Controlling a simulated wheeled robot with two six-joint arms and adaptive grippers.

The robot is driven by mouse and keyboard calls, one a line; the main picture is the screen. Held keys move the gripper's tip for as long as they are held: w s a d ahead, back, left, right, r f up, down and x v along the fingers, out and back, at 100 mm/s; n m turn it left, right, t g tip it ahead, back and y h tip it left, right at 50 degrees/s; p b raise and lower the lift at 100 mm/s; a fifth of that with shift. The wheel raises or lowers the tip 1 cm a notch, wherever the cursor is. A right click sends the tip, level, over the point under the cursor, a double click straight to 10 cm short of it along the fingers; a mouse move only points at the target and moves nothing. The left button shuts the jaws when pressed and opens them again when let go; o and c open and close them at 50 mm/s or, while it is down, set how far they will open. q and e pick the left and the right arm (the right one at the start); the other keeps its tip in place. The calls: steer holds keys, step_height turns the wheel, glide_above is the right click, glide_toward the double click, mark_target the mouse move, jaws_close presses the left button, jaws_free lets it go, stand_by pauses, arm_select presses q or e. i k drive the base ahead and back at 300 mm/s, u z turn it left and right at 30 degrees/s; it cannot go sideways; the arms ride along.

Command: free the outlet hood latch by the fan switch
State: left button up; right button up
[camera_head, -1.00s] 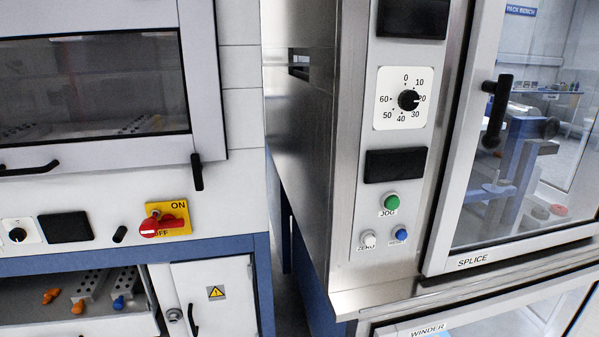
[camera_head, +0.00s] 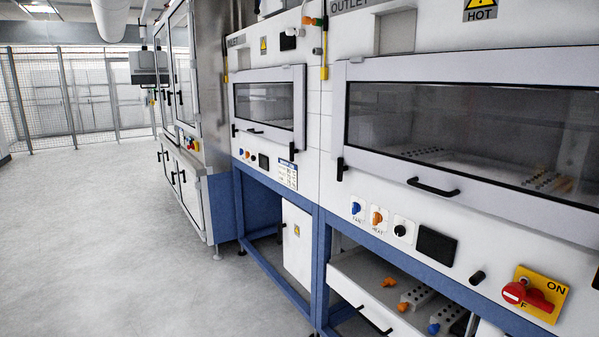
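The outlet hood (camera_head: 440,200) fills the right side, a framed window door under an OUTLET label, and its door looks closed. A black latch (camera_head: 340,168) hangs roughly upright at the door's lower left corner. The blue fan switch (camera_head: 356,209), labelled FAN, sits on the panel below and slightly right of that latch. Beside it is an orange heat knob (camera_head: 377,217). A black bar handle (camera_head: 432,187) is on the door's lower rail. Neither of my grippers is in view.
A red rotary switch on a yellow plate (camera_head: 540,297) is at the lower right. An open drawer (camera_head: 360,300) with small parts juts out below the outlet panel. The inlet hood (camera_head: 268,100) stands further left. The grey floor (camera_head: 120,230) at left is clear.

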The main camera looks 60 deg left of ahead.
mark_target(341, 168)
steer(key=u, duration=1.4)
steer(key=i, duration=1.65)
steer(key=z, duration=0.05)
